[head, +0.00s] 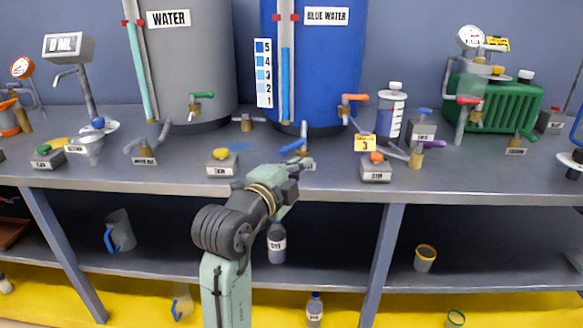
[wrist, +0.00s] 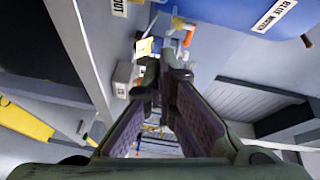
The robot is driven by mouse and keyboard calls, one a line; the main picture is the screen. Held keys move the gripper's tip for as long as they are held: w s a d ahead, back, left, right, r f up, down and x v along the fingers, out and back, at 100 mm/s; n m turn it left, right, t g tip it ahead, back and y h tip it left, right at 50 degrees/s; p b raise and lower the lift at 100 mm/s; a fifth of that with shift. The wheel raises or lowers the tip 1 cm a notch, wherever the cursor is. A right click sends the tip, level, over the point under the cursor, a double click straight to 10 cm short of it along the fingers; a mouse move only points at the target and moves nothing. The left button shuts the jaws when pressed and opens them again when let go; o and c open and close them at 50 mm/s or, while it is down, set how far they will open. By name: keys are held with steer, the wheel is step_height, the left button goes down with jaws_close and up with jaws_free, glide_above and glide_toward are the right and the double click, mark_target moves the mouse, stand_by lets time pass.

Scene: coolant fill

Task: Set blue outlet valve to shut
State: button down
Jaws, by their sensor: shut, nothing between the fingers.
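A valve with a blue handle (head: 292,146) sits on the bench top in front of the blue tank (head: 341,75) in the head view. The handle lies slanted, its right end higher. My gripper (head: 304,164) is just below and right of the handle, near the bench's front edge. Its fingertips overlap the valve area, so contact cannot be told. In the wrist view my gripper (wrist: 163,78) has its fingertips together with nothing between them. I cannot make out the blue handle there. The label by the valve is mostly hidden behind my gripper.
An orange-handled valve (head: 354,98) is on the blue tank. An orange button box (head: 376,169) stands to the right and a yellow button box (head: 221,162) to the left. A purple-handled valve (head: 428,144) is farther right. Bottles and cups stand on the shelves below.

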mark_target(293, 149)
steer(key=w, duration=0.2)
steer(key=w+p, duration=0.1)
steer(key=w, duration=0.2)
steer(key=w+p, duration=0.1)
steer(key=w, duration=0.1)
steer(key=shift+w+d+f, duration=0.15)
steer(key=shift+d+f, duration=0.05)
steer(key=shift+f, duration=0.2)
steer(key=shift+w+a+f, duration=0.1)
steer(key=shift+w+a, duration=0.15)
steer(key=shift+a+f+b, duration=0.1)
steer(key=shift+b, duration=0.25)
